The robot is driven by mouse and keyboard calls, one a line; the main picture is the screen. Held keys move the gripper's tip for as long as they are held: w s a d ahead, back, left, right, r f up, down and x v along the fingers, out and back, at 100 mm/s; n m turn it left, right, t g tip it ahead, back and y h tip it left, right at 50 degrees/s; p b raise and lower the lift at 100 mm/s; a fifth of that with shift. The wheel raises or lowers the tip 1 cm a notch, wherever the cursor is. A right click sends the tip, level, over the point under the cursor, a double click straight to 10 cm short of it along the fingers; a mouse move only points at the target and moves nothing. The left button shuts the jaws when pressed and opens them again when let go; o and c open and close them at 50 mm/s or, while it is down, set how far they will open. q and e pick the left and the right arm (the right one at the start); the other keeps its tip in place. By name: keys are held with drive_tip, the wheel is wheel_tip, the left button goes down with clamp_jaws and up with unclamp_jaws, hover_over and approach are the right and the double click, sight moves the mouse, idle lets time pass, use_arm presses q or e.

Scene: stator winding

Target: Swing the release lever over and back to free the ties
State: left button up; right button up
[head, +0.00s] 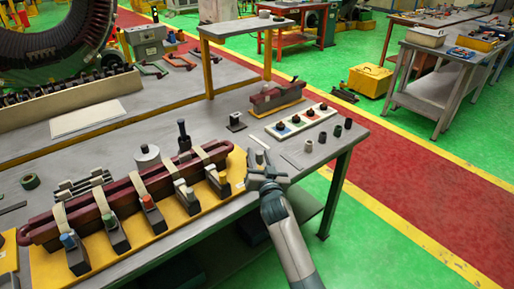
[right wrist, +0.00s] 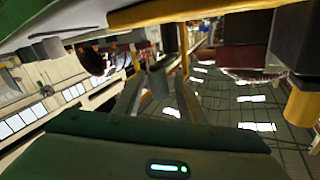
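A long dark red coil (head: 120,195) lies on a yellow base plate (head: 160,243) on the bench. Several beige ties (head: 134,183) loop over it. Along its front stand dark clamp blocks with coloured tips, among them a blue-tipped one (head: 78,258) at the left end, a red-tipped one (head: 154,217) and a yellow-tipped one (head: 218,185) at the right end. I cannot tell which is the release lever. My right gripper (head: 262,166) is open and empty, just right of the plate's right end. In the right wrist view a yellow-tipped dark part (right wrist: 302,104) shows beside the open fingers (right wrist: 160,92).
A white strip with dark round parts (head: 296,122) and several small cylinders (head: 322,137) lie at the bench's right end. A second red coil piece (head: 277,97) sits behind them. Open floor lies right of the bench.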

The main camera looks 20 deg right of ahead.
drive_tip(key=shift+w+d, duration=0.2)
drive_tip(key=shift+w, duration=1.7)
clamp_jaws()
